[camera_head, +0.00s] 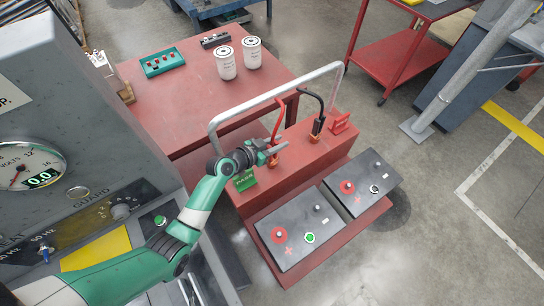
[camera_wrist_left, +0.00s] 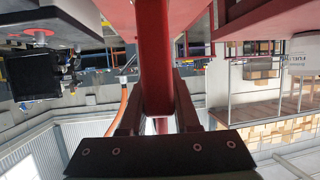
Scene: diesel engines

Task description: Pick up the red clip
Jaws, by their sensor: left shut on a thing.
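The red clip (camera_head: 273,160), with coppery jaws and a red cable rising from it, is upright at the top of the red cart's box. My left gripper (camera_head: 274,147) reaches it from the left, its fingers around the clip's upper part. In the left wrist view, the red clip's body (camera_wrist_left: 155,70) runs between the two dark fingers of my left gripper (camera_wrist_left: 158,112), which is shut on it. I cannot tell whether the clip's jaws still touch the box. My right gripper is not in view.
A black clip (camera_head: 316,126) stands on the red box (camera_head: 300,150). A grey tube handle (camera_head: 280,93) arches behind it. Two black batteries (camera_head: 300,228) lie in front. A green tag (camera_head: 244,180) is near my wrist. A red table (camera_head: 190,95) holds two white filters (camera_head: 226,63).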

